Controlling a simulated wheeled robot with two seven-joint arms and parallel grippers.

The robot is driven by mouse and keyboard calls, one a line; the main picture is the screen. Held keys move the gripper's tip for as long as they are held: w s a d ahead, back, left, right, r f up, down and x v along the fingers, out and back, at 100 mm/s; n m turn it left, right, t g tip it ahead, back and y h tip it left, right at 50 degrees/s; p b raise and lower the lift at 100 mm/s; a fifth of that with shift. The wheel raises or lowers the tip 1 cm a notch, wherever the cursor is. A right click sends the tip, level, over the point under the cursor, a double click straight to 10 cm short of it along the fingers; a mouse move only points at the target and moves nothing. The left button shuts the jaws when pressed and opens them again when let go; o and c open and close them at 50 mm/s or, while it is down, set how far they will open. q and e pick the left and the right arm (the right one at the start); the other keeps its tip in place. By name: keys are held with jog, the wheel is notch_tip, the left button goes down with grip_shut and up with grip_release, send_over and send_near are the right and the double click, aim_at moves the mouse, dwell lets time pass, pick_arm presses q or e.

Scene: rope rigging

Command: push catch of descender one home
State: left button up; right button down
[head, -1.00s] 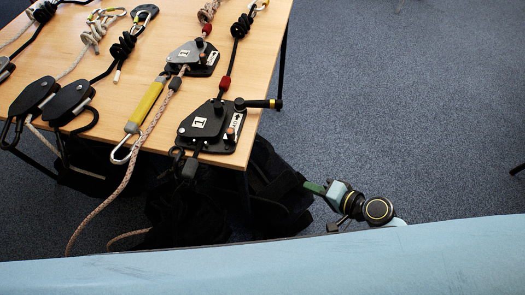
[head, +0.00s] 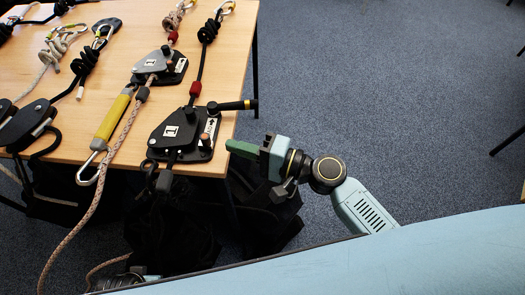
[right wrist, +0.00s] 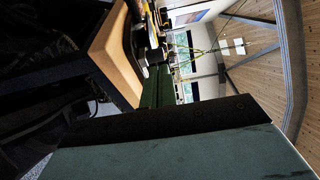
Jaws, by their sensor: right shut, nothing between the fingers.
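Two black descenders lie on the table, a nearer one (head: 172,138) and a farther one (head: 152,66). Each has a white label on its plate; the print is too small to read surely. The nearer one has a black handle (head: 234,105) pointing right and a small orange catch (head: 204,140) on its right side. I cannot tell if the catch is fully in. My right gripper (head: 230,147) is shut and empty, its green fingers just right of the nearer descender, by the table edge. The fingers also show in the right wrist view (right wrist: 152,92).
The wooden table (head: 115,75) also carries a yellow-sleeved carabiner piece (head: 110,118), knotted ropes and black pulleys (head: 28,125). A patterned rope (head: 88,212) hangs over the front edge. Black bags (head: 180,225) lie below.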

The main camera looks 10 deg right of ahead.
aim_at(207, 141)
pick_arm(q)
jog(key=shift+s+a+f, duration=0.1)
jog(key=shift+f, duration=0.05)
pick_arm(e)
jog(key=shift+x, duration=1.95)
